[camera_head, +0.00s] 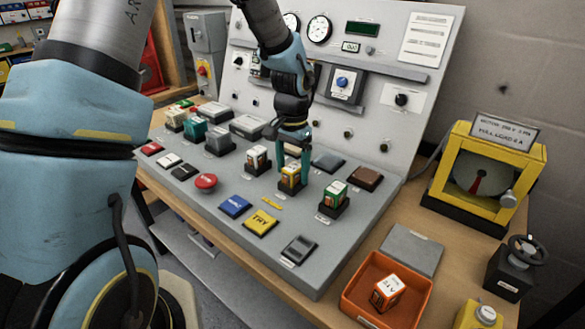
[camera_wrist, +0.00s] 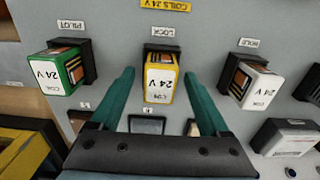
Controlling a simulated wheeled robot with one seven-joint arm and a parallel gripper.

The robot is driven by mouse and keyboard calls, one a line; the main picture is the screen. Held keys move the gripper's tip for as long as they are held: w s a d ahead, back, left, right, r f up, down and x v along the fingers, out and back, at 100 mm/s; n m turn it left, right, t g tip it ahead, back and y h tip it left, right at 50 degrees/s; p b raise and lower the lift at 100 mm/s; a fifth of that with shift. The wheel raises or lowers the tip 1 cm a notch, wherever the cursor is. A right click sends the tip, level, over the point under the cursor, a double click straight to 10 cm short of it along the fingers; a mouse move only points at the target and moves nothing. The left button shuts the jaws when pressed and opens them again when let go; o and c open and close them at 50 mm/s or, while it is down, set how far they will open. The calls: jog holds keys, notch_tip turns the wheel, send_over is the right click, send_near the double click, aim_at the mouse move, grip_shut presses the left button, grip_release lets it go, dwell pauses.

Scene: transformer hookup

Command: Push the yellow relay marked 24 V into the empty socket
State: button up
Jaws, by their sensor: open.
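The yellow relay (camera_wrist: 160,78), its white top marked 24 V, stands in the black socket (camera_wrist: 157,47) under the LOCK label in the wrist view. How deep it sits is not clear. My gripper (camera_wrist: 158,82) is open, with one green finger on each side of the relay and gaps visible between. In the head view, my gripper (camera_head: 293,155) is over the yellow relay (camera_head: 290,178) in the middle of the sloped panel. The fingers partly hide the relay there.
A green-sided 24 V relay (camera_wrist: 62,72) and a white one (camera_wrist: 248,82) stand in sockets on either side. An orange bin (camera_head: 352,303) holds another relay (camera_head: 387,292). A red button (camera_head: 205,181) and several coloured blocks sit on the panel (camera_head: 300,252). A yellow-framed meter (camera_head: 490,165) stands right.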

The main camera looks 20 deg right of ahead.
jog(key=shift+r+p, duration=2)
jog(key=shift+r, duration=0.6)
notch_tip(320, 180, up, 11)
jog(key=b, duration=0.2)
jog(key=shift+f, duration=0.15)
